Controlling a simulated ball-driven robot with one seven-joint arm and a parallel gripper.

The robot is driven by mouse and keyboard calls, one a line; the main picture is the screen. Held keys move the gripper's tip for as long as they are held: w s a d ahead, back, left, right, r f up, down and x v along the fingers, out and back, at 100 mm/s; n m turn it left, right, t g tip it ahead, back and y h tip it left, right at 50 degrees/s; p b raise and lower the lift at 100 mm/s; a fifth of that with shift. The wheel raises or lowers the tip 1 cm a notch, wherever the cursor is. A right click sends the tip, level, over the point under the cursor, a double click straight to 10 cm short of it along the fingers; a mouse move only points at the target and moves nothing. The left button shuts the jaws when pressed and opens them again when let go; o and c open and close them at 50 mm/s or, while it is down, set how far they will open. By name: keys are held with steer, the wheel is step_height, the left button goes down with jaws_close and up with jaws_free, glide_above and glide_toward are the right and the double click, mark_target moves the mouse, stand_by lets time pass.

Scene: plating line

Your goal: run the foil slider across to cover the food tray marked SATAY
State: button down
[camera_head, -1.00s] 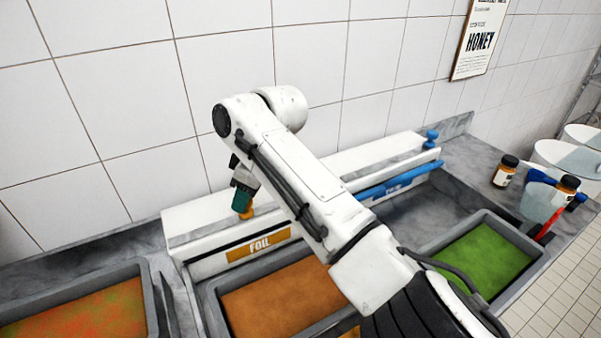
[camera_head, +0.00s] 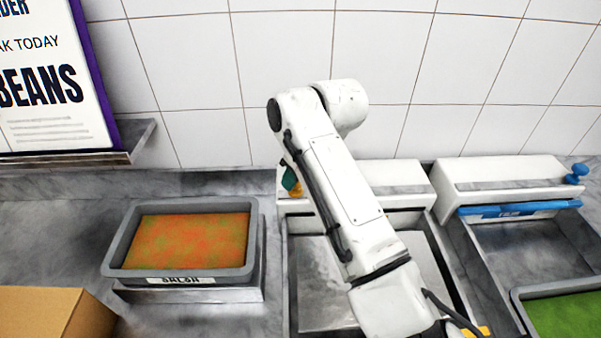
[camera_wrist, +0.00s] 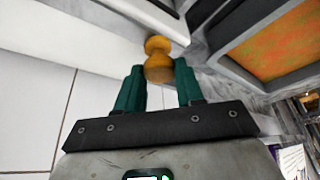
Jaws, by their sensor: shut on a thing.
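My gripper (camera_head: 292,182) is at the left end of the white foil unit (camera_head: 395,178) on the back wall side. In the wrist view its teal fingers (camera_wrist: 160,88) are closed on an orange knob (camera_wrist: 158,60). In the head view, my arm hides much of the unit, and the FOIL label is not in sight. A silver-grey sheet (camera_head: 325,285) lies over the middle tray place, in front of the unit. No food shows there, and no SATAY marking is readable.
Left stands a grey tray (camera_head: 258,240) of orange-green food. A cardboard box (camera_head: 40,315) is lower left. To the right are a second white unit (camera_head: 500,172) with a blue bar (camera_head: 520,209) and blue knob (camera_head: 576,174), and a green-food tray (camera_head: 520,300).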

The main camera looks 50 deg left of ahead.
steer(key=c, duration=0.7)
jaws_free()
steer(key=b+v, duration=0.2)
steer(key=v, duration=0.8)
steer(key=shift+d+r, duration=0.1)
steer(key=shift+r, duration=0.3)
